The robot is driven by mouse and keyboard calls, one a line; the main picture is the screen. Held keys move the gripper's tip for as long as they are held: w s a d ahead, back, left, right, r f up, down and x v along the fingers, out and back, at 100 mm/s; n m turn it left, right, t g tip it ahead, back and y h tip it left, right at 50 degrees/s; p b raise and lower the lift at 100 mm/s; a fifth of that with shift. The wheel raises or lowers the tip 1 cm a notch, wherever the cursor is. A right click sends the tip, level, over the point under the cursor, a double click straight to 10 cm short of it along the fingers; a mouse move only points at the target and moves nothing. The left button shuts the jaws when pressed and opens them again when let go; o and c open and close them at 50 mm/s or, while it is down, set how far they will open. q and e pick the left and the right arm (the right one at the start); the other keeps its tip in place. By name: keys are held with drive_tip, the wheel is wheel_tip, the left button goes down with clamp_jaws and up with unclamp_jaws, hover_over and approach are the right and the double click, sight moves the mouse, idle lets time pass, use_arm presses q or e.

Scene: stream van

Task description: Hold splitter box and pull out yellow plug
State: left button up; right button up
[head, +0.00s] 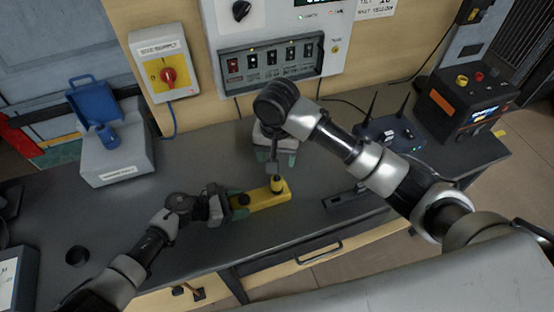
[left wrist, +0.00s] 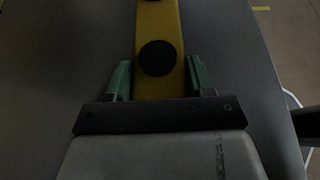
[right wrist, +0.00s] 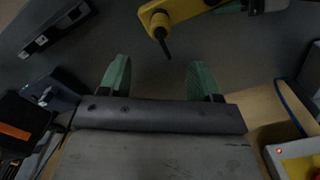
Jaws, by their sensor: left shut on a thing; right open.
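The long yellow splitter box (head: 258,199) lies on the dark bench top. My left gripper (head: 238,202) is shut on its left end. The left wrist view shows the green fingers (left wrist: 160,80) on both sides of the box (left wrist: 158,18), with a round black socket (left wrist: 157,57) between them. The yellow plug (head: 277,184) stands upright at the box's right end. In the right wrist view, the plug (right wrist: 158,19) has a dark stem. My right gripper (right wrist: 160,75) is open and empty, with the plug beyond its fingertips. The right arm partly hides that area in the head view.
A grey box with a blue lid (head: 118,157) stands at the left. A dark router with antennas (head: 388,135) and a black power unit (head: 468,100) stand at the right. A black strip (head: 345,200) lies near the front edge. A switch panel (head: 272,62) is at the back.

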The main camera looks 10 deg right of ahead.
sight(277, 176)
drive_tip(key=shift+w+r+n, duration=0.15)
drive_tip(key=shift+r+n, duration=0.4)
drive_tip(key=shift+n, duration=1.05)
drive_tip(key=shift+f, duration=0.15)
wheel_tip(277, 176, down, 11)
drive_tip(key=shift+f, duration=0.2)
drive_tip(key=c, duration=1.1)
drive_tip(key=shift+r, duration=0.1)
drive_tip(key=shift+r, duration=1.4)
drive_tip(key=shift+r, duration=1.45)
